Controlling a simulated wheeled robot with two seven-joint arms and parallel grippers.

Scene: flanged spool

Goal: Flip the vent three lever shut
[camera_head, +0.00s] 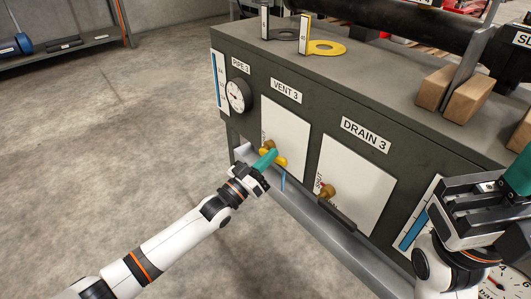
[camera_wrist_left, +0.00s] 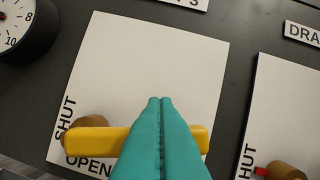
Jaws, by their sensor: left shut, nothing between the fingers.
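The yellow vent three lever (camera_head: 281,161) is on a white plate (camera_head: 285,130) under the VENT 3 label. In the left wrist view the yellow lever (camera_wrist_left: 195,135) lies level, running right from its brass pivot (camera_wrist_left: 86,130). It lies along the OPEN word, while SHUT runs upward at the pivot's left. My left gripper (camera_head: 271,154) has teal fingers pressed together with nothing between them. In the wrist view the fingers (camera_wrist_left: 160,101) cross in front of the lever's middle and hide part of it; I cannot tell whether they touch. My right gripper (camera_head: 520,177) is partly cut off at the right edge.
Wooden blocks (camera_head: 468,100) and a yellow ring (camera_head: 326,48) sit on the cabinet top. The floor (camera_head: 120,140) at left is clear.

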